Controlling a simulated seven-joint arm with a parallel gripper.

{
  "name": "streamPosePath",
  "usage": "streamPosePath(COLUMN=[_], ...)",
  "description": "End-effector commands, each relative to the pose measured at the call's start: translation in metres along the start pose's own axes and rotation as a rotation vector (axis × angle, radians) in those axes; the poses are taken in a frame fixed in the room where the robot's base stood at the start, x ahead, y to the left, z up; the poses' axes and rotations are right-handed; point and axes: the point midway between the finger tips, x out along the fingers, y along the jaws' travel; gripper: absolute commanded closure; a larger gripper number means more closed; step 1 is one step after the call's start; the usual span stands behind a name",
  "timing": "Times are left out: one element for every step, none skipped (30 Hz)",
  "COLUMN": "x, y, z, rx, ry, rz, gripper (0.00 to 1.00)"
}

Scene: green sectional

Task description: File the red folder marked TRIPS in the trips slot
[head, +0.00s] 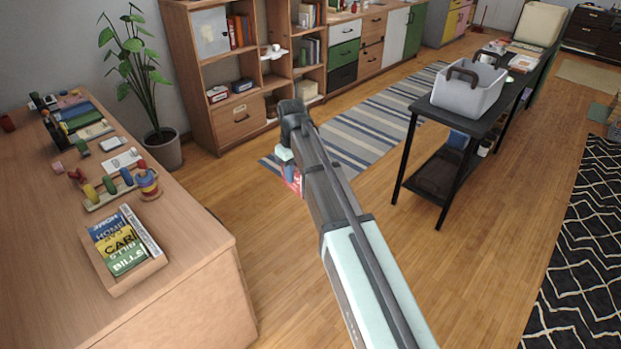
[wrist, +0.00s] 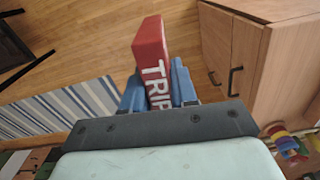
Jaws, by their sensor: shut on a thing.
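The red TRIPS folder (wrist: 152,45) shows in the wrist view, standing up between the two blue fingers of my gripper (wrist: 158,85). Its white lettering reads "TRIP", with the rest hidden by the gripper. In the head view only a small red part of the folder (head: 297,182) shows beside the end of my arm, and my gripper (head: 288,172) is mostly hidden. The wooden sorter (head: 118,290) sits on the desk at the left, with blue HOME, yellow CAR and green BILLS folders in it. My gripper is to the right of the sorter, beyond the desk edge. I cannot make out a trips label.
The wooden desk (head: 190,225) also holds toys and a stacking-ring toy (head: 147,183) behind the sorter. A plant (head: 160,145) stands past the desk. A black table (head: 420,105) with a grey basket (head: 468,92) is at the right. Open floor lies between desk and table.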

Motion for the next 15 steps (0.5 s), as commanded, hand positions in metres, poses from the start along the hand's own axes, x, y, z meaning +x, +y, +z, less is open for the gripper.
streamPosePath(x=[-0.002,-0.002,-0.003,-0.004,-0.005,-0.005,-0.006,-0.007,-0.008,-0.008,-0.009,-0.01,-0.011,-0.011,-0.012], y=[-0.009,-0.015,-0.024,-0.031,-0.039,-0.05,-0.058,-0.067,-0.079,-0.088,-0.097,-0.109,-0.118,-0.128,-0.141], z=[-0.018,-0.026,-0.038,-0.048,-0.057,-0.069,-0.078,-0.086,-0.097,-0.105,-0.113,-0.124,-0.131,-0.139,-0.148], rx=[-0.05,-0.082,-0.127,-0.163,-0.2,-0.25,-0.286,-0.321,-0.368,-0.404,-0.438,-0.485,-0.518,-0.553,-0.597], ry=[0.0,0.0,0.0,0.0,0.0,0.0,0.0,0.0,0.0,0.0,0.0,0.0,0.0,0.0,0.0], rz=[0.0,0.0,0.0,0.0,0.0,0.0,0.0,0.0,0.0,0.0,0.0,0.0,0.0,0.0,0.0], gripper=[1.0,1.0,1.0,1.0,1.0,1.0,1.0,1.0,1.0,1.0,1.0,1.0,1.0,1.0,1.0])
